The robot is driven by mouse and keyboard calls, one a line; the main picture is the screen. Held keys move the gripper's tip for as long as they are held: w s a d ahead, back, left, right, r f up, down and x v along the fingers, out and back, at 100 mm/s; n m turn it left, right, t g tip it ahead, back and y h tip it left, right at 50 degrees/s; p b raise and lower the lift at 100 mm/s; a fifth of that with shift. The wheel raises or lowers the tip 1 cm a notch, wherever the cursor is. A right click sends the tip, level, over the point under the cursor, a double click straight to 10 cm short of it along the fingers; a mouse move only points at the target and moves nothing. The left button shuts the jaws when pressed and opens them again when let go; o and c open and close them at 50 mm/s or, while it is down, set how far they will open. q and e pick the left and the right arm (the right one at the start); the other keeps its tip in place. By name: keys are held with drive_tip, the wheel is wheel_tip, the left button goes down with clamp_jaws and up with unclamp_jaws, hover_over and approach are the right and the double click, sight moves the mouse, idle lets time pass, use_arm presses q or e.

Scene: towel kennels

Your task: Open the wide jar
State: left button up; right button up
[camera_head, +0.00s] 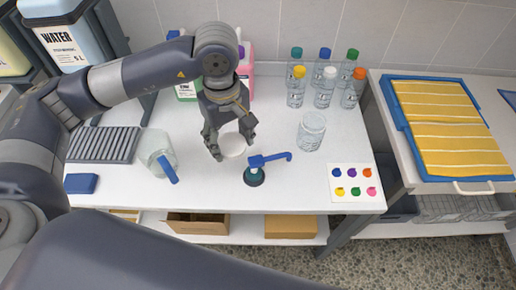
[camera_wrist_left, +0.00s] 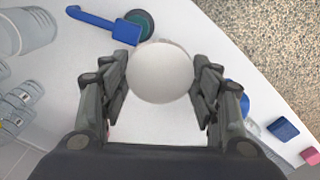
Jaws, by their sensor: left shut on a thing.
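The wide jar (camera_head: 311,132) is clear and stands upright on the white table, right of my left gripper; its top shows no lid. A large clear vessel that looks like it is at the upper left of the left wrist view (camera_wrist_left: 22,28). My left gripper (camera_head: 232,142) is shut on a round white lid (camera_head: 234,147), held between its two fingers over the table, apart from the jar. The lid's round face fills the space between the fingers in the left wrist view (camera_wrist_left: 160,73). My right gripper is not in view.
A blue brush-like tool (camera_head: 270,158) rests at a dark round stand (camera_head: 254,177) just in front of the lid. A clear jug (camera_head: 157,150) with blue handle stands left. Several capped bottles (camera_head: 325,88) stand behind the jar. A colour-dot card (camera_head: 354,183) lies front right.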

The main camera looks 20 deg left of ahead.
use_arm(q)
drive_tip(key=n, duration=0.1)
drive_tip(key=w+n, duration=0.1)
drive_tip(key=n, duration=0.1)
drive_tip(key=shift+w+f+n, duration=0.1)
drive_tip(key=shift+w+n, duration=0.15)
drive_tip(key=shift+n, duration=0.15)
drive_tip(key=n, duration=0.1)
drive_tip(key=w+n, duration=0.1)
drive_tip(key=n, duration=0.1)
drive_tip(key=shift+w+d+f+n+p, duration=0.1)
drive_tip(key=shift+w+d+n+p, duration=0.05)
drive_tip(key=shift+d+n+p, duration=0.15)
drive_tip(key=w+n, duration=0.1)
drive_tip(key=n, duration=0.3)
drive_tip(key=n+p, duration=0.3)
drive_tip(key=n, duration=2.8)
hover_over(261, 152)
wheel_tip(261, 152, down, 5)
wheel_tip(261, 152, down, 10)
drive_tip(key=shift+s+d+r+p, duration=0.1)
drive_tip(key=shift+p, duration=0.8)
drive_tip(key=shift+f, duration=0.35)
drive_tip(key=o, duration=0.9)
